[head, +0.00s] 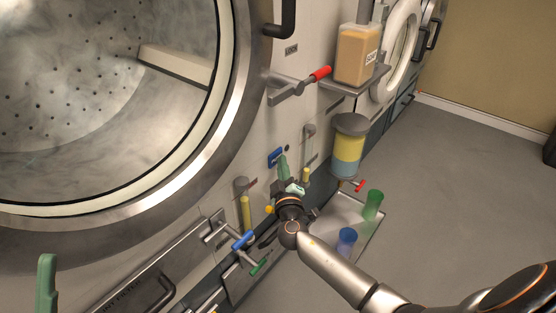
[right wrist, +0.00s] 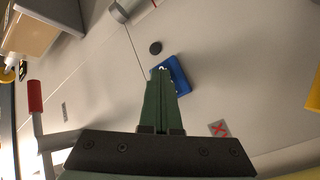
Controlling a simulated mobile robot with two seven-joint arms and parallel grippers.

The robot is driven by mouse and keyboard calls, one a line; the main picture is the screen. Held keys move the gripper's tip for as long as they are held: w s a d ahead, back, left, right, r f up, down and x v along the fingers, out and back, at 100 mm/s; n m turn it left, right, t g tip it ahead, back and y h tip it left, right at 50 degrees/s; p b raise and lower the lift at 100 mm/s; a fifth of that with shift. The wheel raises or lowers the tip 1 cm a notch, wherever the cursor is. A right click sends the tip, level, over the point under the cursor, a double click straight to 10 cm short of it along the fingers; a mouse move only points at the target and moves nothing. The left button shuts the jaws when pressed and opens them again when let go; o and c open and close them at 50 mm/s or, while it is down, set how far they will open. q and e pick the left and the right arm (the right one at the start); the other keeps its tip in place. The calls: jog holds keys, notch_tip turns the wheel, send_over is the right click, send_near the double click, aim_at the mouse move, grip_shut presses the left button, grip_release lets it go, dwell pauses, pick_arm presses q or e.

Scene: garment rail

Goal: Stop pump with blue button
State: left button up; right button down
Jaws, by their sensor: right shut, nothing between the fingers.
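The blue button (head: 274,158) is a blue block on the pale machine front; it also shows in the right wrist view (right wrist: 177,72). My right gripper (head: 283,157) has its green fingers pressed together, with nothing between them. In the right wrist view its fingertips (right wrist: 161,72) overlap the left part of the blue button; I cannot tell whether they touch it. A green finger of my left gripper (head: 47,262) shows at the lower left edge of the head view, far from the button; its jaw state is unclear.
A red-handled lever (head: 320,74) juts out above. A yellow-and-blue container (head: 349,147) and a tray (head: 372,232) with cups lie to the right. Blue-handled (head: 243,240) and green-handled valves are below.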

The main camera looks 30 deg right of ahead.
jog(key=shift+s, duration=0.1)
jog(key=shift+s+d, duration=0.1)
jog(key=shift+s, duration=0.2)
jog(key=s+d, duration=0.2)
jog(key=s, duration=0.3)
jog(key=shift+s+d+b, duration=0.15)
jog(key=shift+s+b, duration=0.15)
